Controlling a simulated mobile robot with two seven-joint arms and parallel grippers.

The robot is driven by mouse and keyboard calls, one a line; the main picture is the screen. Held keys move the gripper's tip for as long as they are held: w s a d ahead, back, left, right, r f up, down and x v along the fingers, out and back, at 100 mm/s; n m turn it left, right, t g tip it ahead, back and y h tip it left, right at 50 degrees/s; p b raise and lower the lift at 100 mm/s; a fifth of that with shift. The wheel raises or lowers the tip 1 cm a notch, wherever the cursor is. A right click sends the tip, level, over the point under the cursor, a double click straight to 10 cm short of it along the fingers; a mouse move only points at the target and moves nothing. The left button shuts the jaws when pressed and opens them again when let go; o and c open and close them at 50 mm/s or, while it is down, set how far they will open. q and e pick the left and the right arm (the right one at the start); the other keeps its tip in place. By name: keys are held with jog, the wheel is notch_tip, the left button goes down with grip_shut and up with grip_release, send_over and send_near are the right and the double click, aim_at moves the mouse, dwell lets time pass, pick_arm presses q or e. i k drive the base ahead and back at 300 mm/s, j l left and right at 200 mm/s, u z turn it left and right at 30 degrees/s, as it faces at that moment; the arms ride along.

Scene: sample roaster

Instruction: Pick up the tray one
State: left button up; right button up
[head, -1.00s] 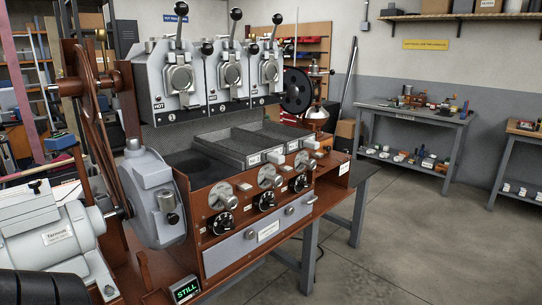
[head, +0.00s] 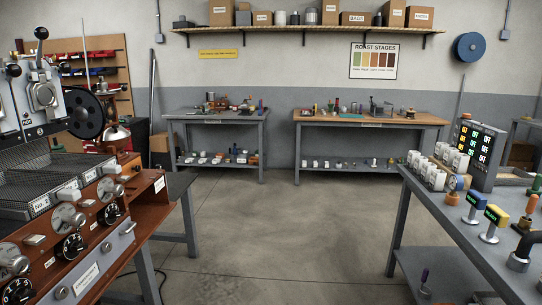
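At the left edge of the head view stands the wooden sample roaster (head: 150,205) with metal-faced units, dials and a front drawer. Dark mesh trays sit on its top; the nearer tray (head: 22,196) is cut off by the picture edge and bears a small label that seems to read No.2. A farther tray (head: 62,167) lies beside it, also with a small white label. I cannot make out a tray marked one. Neither of my grippers is in view.
A grey bench (head: 455,225) at the right carries lit displays (head: 472,148), small signs and fittings. Two work benches stand against the back wall: a grey one (head: 215,114) and a wood-topped one (head: 370,121). The concrete floor (head: 280,235) between is clear.

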aim_at(506, 175)
jog(key=i+z, duration=0.15)
jog(key=z, duration=0.2)
jog(key=i+u, duration=0.15)
jog(key=i, duration=0.5)
jog(key=i+l+u, duration=0.15)
jog(key=i, duration=1.95)
jog(key=i+j, duration=0.1)
jog(key=i, duration=1.3)
jog(key=i+z, duration=0.15)
jog(key=i, duration=0.55)
jog(key=i+j+z, duration=0.2)
jog(key=i, duration=0.5)
jog(key=i+l+z, duration=0.1)
jog(key=i+z, duration=0.4)
jog(key=i+j+z, duration=0.15)
jog(key=i+z, duration=0.3)
jog(key=i+l+z, duration=0.1)
jog(key=i+z, duration=0.9)
jog(key=z, duration=0.15)
jog(key=i+j+z, duration=0.15)
jog(key=i+z, duration=0.35)
jog(key=i, duration=0.8)
